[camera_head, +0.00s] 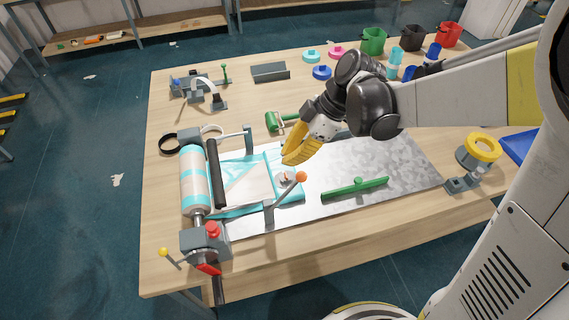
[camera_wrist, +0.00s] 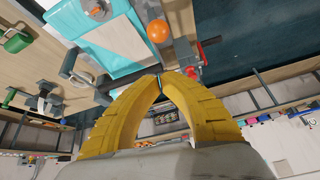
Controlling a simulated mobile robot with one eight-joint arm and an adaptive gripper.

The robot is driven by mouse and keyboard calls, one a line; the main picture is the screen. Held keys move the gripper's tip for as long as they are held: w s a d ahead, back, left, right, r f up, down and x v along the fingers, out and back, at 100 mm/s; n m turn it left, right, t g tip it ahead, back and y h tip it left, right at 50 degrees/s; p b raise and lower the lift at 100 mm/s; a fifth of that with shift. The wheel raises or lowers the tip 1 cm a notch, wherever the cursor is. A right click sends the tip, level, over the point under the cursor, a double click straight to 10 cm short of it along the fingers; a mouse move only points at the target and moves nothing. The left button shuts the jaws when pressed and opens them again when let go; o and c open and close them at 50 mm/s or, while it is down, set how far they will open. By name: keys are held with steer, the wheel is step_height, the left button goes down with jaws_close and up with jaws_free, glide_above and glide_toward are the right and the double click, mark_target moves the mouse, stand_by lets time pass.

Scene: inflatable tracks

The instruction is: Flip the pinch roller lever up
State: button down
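A grey lever arm with an orange ball knob (camera_head: 301,176) rises at a slant from the front edge of the metal sheet; I take it for the pinch roller lever. The ball also shows in the wrist view (camera_wrist: 158,31), at the top. A dark roller (camera_head: 215,172) lies beside the striped film roll (camera_head: 194,180). My gripper (camera_head: 288,161) has yellow fingers and hovers just behind and left of the ball, apart from it. In the wrist view the fingertips (camera_wrist: 159,76) meet with nothing visible between them.
A grey unit with a red knob (camera_head: 212,229) and a yellow-tipped handle (camera_head: 164,252) stands at the front left. A green bar (camera_head: 355,188) lies on the metal sheet (camera_head: 400,170). A green-handled hand roller (camera_head: 280,121) lies behind my gripper. A yellow-ringed tape dispenser (camera_head: 482,150) stands at right.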

steer(key=d+r, duration=0.4)
steer(key=shift+w+d+r+p, duration=0.15)
steer(key=shift+w+p, duration=0.15)
steer(key=shift+w, duration=0.05)
